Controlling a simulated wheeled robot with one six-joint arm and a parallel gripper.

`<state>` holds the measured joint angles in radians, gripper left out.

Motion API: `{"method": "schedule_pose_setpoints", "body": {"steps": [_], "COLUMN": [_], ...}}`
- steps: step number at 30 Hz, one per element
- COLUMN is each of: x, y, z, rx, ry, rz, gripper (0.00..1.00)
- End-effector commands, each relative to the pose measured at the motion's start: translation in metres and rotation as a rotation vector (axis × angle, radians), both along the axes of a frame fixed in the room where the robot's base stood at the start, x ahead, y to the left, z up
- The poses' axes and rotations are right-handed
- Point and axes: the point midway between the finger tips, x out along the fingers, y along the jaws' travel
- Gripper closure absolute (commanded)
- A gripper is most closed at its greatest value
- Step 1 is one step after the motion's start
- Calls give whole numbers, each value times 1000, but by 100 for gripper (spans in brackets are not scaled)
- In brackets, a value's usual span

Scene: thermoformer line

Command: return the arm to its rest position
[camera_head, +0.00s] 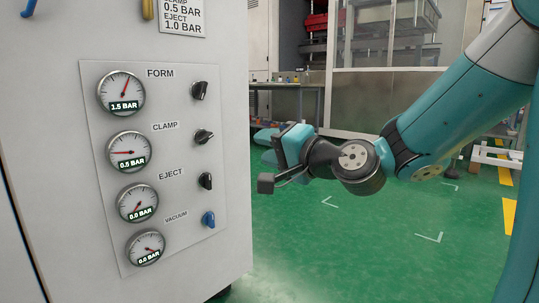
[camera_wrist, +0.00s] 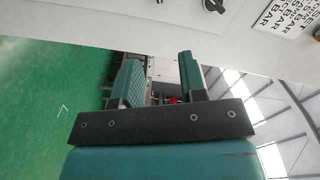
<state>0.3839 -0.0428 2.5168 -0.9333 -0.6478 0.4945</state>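My teal arm (camera_head: 455,115) reaches in from the upper right of the head view and is bent at the wrist. My gripper (camera_head: 278,142) is in front of the grey cabinet, to the right of its gauge panel, and appears clear of the knobs. In the wrist view my gripper (camera_wrist: 160,82) has its two teal fingers spread apart with nothing between them. The fingertips are partly hidden in the head view.
The gauge panel (camera_head: 185,240) has FORM, CLAMP, EJECT and VACUUM gauges with knobs beside them. The white cabinet face (camera_wrist: 100,15) runs along the top of the wrist view. A bench (camera_head: 290,86) stands behind. The green floor (camera_head: 350,255) is clear below the arm.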

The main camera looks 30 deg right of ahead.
Motion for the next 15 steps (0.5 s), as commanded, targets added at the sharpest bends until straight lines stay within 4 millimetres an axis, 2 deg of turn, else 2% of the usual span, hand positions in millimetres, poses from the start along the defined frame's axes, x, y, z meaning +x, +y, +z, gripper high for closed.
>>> {"method": "schedule_pose_setpoints", "body": {"steps": [12, 15], "x": [0, -3], "y": [0, 12], "z": [1, 6], "rx": [0, -35], "ry": [0, 22], "rz": [1, 40], "gripper": [62, 62]}}
